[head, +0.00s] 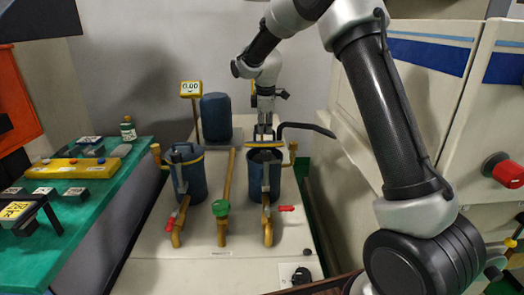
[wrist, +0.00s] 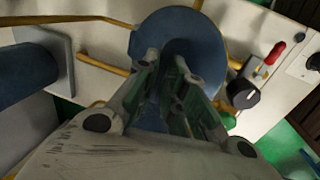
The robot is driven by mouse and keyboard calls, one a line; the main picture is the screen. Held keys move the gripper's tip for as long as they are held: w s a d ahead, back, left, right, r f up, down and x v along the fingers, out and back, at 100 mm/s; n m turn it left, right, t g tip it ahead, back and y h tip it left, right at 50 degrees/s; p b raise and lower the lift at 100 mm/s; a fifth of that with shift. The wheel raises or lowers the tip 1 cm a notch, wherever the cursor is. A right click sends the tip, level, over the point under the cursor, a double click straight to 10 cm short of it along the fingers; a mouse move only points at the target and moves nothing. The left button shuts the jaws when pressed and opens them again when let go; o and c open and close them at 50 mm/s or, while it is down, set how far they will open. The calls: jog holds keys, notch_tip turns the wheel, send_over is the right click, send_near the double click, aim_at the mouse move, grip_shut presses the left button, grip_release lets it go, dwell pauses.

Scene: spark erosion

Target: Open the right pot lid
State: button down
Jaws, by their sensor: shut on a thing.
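The right pot (head: 274,186) is a blue cylinder standing on the pale bench, with a grey bracket down its front. My gripper (head: 264,136) points down at its top. In the wrist view, my gripper (wrist: 172,62) has its two fingers closed in over a round blue lid (wrist: 182,24). The fingers are shut on the lid's grip, which they mostly hide. The left pot (head: 195,180) is a similar blue cylinder with a dark handle on top.
Yellow pipes with red valve levers (head: 286,208) run in front of the pots, with a green valve (head: 221,209) between them. A larger blue cylinder (head: 216,117) and a yellow display (head: 191,88) stand behind. A black curved bar (head: 310,128) lies right of my gripper. A green table (head: 75,228) is left.

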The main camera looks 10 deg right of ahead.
jog(key=shift+w+d+r, duration=0.1)
jog(key=shift+w+r, duration=0.2)
jog(key=shift+w, duration=0.25)
jog(key=shift+w+d+r, duration=0.15)
jog(key=shift+w+r, duration=0.1)
jog(key=shift+w, duration=0.35)
jog(key=shift+w+d+r, duration=0.1)
jog(key=shift+w+r, duration=0.15)
jog(key=shift+w, duration=0.35)
jog(key=shift+w, duration=0.1)
jog(key=shift+w+d+r, duration=0.1)
jog(key=shift+w+d, duration=0.05)
jog(key=shift+w, duration=0.4)
jog(key=shift+w+d+r, duration=0.1)
jog(key=shift+w, duration=0.45)
